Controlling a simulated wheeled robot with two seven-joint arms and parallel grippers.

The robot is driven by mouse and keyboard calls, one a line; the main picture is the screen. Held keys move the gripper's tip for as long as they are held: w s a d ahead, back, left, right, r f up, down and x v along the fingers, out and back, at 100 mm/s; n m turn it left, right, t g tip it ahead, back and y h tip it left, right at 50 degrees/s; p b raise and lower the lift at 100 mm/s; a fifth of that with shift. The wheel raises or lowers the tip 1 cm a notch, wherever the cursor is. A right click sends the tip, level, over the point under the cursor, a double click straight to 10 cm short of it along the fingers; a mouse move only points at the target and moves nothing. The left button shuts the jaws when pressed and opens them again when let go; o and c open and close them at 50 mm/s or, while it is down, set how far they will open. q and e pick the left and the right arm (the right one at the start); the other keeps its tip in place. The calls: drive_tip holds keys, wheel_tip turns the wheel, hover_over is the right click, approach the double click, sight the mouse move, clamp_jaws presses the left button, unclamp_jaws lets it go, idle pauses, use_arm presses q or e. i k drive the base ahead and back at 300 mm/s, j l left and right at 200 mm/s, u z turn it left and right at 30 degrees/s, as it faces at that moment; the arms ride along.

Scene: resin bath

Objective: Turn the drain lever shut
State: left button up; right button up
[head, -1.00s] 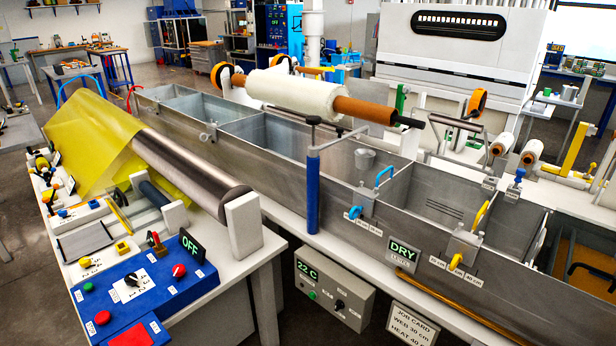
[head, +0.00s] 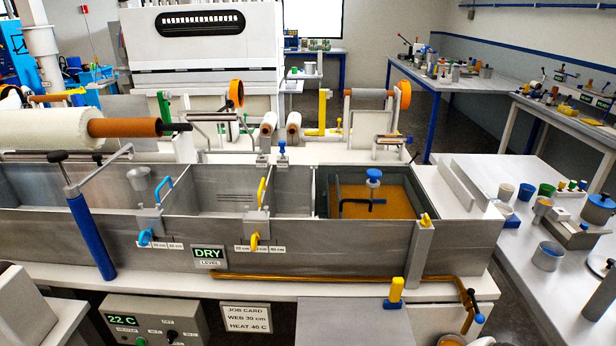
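A brass-coloured pipe (head: 340,279) runs along the lower front of the metal bath (head: 330,232) and ends at the right in a tap-like fitting (head: 470,301) with a small handle. This looks like the drain, but the handle is too small to tell whether it stands open or shut. A container (head: 452,340) shows partly below it, cut by the bottom edge. A display (head: 208,256) on the bath reads DRY. Neither of my grippers shows in the head view.
The right compartment holds amber liquid (head: 400,200) and a blue-topped stirrer (head: 374,178). A blue post (head: 91,237) stands before the bath at left. A control box (head: 155,320) reads 22 C. A side table (head: 520,225) with cups stands at right.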

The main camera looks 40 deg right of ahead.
sight(479, 318)
drive_tip(key=z, duration=2.55)
